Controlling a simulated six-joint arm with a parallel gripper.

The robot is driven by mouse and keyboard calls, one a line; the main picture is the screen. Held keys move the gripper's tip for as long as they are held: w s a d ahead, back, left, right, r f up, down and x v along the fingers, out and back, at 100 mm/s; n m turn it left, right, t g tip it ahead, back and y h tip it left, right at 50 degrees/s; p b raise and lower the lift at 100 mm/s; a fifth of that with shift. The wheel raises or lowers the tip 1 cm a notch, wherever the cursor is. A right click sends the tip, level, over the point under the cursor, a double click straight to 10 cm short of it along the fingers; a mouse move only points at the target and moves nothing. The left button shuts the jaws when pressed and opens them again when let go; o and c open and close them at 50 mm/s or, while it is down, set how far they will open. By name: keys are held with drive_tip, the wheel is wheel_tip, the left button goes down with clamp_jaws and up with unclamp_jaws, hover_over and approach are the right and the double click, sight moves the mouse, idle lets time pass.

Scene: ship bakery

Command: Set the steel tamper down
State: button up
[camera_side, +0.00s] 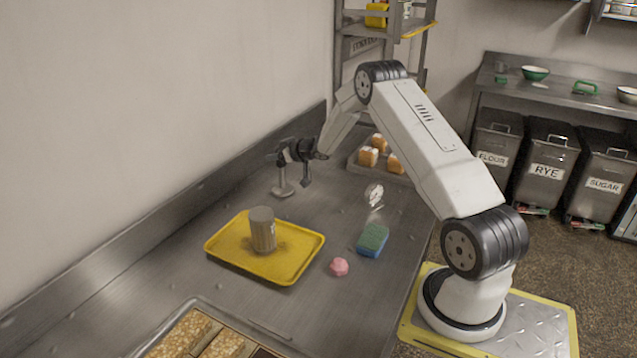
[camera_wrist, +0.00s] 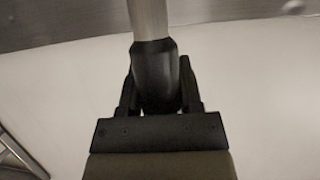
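The steel tamper (camera_side: 283,188) has a dark handle, a thin stem and a flat round base. In the side view it stands upright, base down, left of the bread tray and near the wall. I cannot tell whether its base touches the counter or hangs just above it. My gripper (camera_side: 291,154) is at its top. In the wrist view my gripper (camera_wrist: 157,92) has a finger on each side of the tamper's dark handle (camera_wrist: 155,75), and the pale metal part (camera_wrist: 149,20) runs up out of the frame. The gripper hides part of the handle.
A yellow tray (camera_side: 222,253) holds a grey metal cup (camera_side: 262,230). Bread pieces (camera_side: 368,156) sit at the back. The counter (camera_side: 165,265) left of the tray is clear.

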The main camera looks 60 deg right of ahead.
drive_tip(key=o, duration=0.4)
drive_tip(key=shift+o, duration=0.2)
drive_tip(key=shift+r, duration=0.2)
drive_tip(key=v, duration=1.2)
drive_tip(key=shift+f, duration=0.1)
idle(0.3)
